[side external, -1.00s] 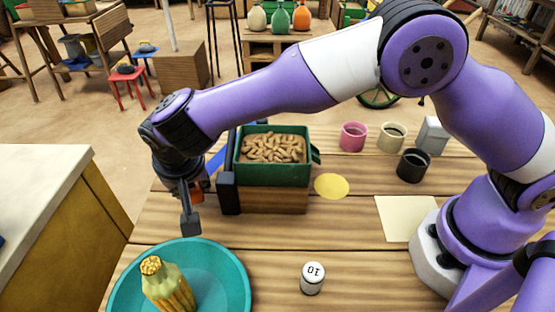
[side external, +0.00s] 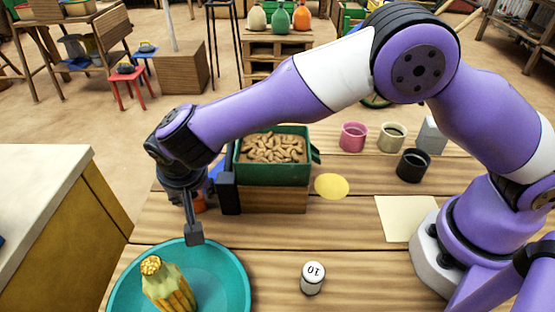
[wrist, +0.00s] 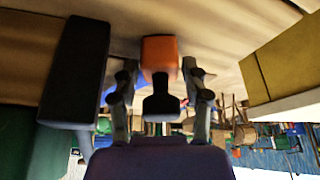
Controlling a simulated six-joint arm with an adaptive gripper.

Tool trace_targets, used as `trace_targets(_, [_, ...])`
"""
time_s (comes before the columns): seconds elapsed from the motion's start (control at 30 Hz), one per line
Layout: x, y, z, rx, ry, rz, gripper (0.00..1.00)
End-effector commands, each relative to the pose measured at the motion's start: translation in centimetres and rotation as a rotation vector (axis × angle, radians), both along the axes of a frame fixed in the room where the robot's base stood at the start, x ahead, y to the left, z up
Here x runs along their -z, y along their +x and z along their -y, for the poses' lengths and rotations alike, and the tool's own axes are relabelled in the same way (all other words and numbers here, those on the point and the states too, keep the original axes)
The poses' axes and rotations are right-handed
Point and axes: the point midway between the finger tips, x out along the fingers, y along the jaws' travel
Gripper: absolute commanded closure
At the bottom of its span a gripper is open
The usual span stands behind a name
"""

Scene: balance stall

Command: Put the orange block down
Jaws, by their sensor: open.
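The orange block (wrist: 159,55) shows in the wrist view between the two spread fingers of my gripper (wrist: 160,84), with visible gaps on both sides. A dark piece covers its lower part in that view. In the side view only a small bit of the orange block (side external: 200,203) shows, behind my gripper (side external: 194,222) and left of a dark upright block (side external: 229,192). My gripper is open and points down, its near fingertip by the far rim of a teal bowl (side external: 235,275). Whether the block's underside touches the table is hidden.
The bowl holds a corn-like object (side external: 167,285). A green bin (side external: 270,174) of tan pieces stands on a wooden block (side external: 275,199). A white cylinder marked 10 (side external: 312,278), a yellow disc (side external: 331,186) and several cups lie to the right.

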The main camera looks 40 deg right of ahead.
Motion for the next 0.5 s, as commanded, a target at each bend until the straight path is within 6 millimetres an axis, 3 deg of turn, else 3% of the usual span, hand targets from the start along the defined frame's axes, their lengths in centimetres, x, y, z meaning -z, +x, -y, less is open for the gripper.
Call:
trace_targets(0.3, [-6.5, -2.5, -1.2, -0.003, 0.004, 0.003, 0.47])
trace_targets(0.5, [-9.6, -3.7, -1.7, -0.003, 0.001, 0.002, 0.47])
